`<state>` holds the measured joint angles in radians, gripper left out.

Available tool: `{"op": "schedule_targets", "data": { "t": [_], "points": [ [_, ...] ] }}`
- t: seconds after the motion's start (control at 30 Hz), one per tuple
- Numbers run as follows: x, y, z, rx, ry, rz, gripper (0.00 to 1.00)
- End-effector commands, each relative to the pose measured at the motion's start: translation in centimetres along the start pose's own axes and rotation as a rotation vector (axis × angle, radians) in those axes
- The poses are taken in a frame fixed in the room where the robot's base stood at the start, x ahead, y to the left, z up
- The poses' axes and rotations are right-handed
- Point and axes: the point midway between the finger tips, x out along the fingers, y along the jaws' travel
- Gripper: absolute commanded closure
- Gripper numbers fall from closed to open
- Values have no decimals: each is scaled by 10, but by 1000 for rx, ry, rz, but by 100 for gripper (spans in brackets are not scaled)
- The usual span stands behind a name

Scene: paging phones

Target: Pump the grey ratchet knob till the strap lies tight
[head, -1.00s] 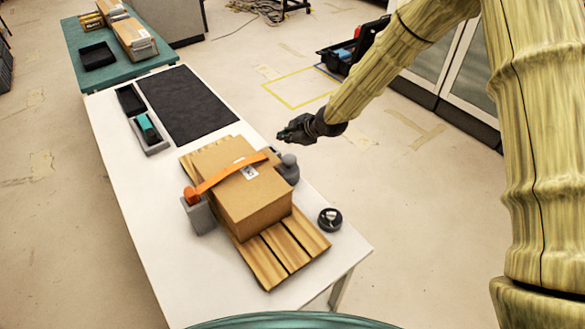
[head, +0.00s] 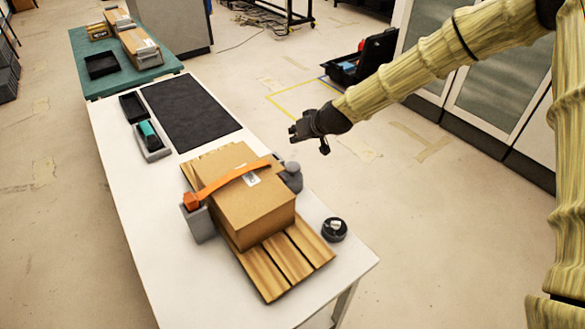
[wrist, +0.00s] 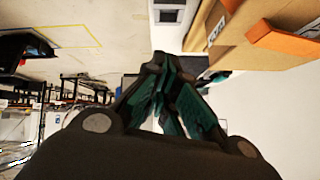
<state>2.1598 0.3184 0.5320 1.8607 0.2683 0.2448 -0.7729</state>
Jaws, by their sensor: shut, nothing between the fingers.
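The grey ratchet knob (head: 292,168) sits on a grey block at the right side of a cardboard box (head: 255,215). The orange strap (head: 232,181) crosses the top of the box, from an orange end piece at the left to the ratchet side. It seems to bow slightly above the box; I cannot tell how tight it is. My gripper (head: 294,134) is shut and empty, raised beyond the knob and apart from it. In the wrist view my dark green fingers (wrist: 165,78) converge, with the strap (wrist: 284,41) and box (wrist: 240,25) at upper right.
The box stands on a wooden pallet (head: 310,243) on a white table (head: 150,225). A black round object (head: 334,229) lies near the right edge. A dark mat (head: 190,112) and small trays (head: 153,147) lie farther back. The air around my gripper is clear.

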Motion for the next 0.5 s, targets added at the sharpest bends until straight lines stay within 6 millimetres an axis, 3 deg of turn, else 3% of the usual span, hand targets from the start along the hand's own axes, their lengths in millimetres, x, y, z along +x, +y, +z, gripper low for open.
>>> {"op": "schedule_targets", "data": {
  "t": [0.3, 0.5],
  "points": [
    [-8, -4, -3, 315, -21, -24, 100],
    [-12, -7, -4, 413, -30, -35, 100]
  ]
}}
